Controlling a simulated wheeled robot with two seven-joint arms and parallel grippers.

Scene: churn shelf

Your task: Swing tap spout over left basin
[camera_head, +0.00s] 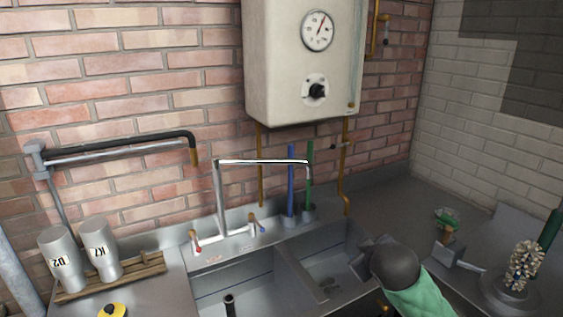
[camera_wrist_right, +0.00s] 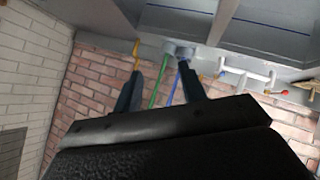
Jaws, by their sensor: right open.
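The tap has a chrome upright (camera_head: 220,200) behind the sink and a long horizontal spout (camera_head: 262,162). The spout points right, and its short downturned end lies toward the right basin side, in front of the blue and green handles. The left basin (camera_head: 240,282) has a dark upright pipe in it; the right basin (camera_head: 325,270) is beside it. My right gripper (camera_head: 361,258) is low at the right basin's right side, apart from the spout. In the right wrist view its two fingers (camera_wrist_right: 160,76) are spread with nothing gripped. My left gripper is not seen.
A blue brush handle (camera_head: 291,180) and a green one (camera_head: 309,178) stand behind the right basin. A white boiler (camera_head: 305,60) hangs above. A brush holder (camera_head: 510,290) stands at right.

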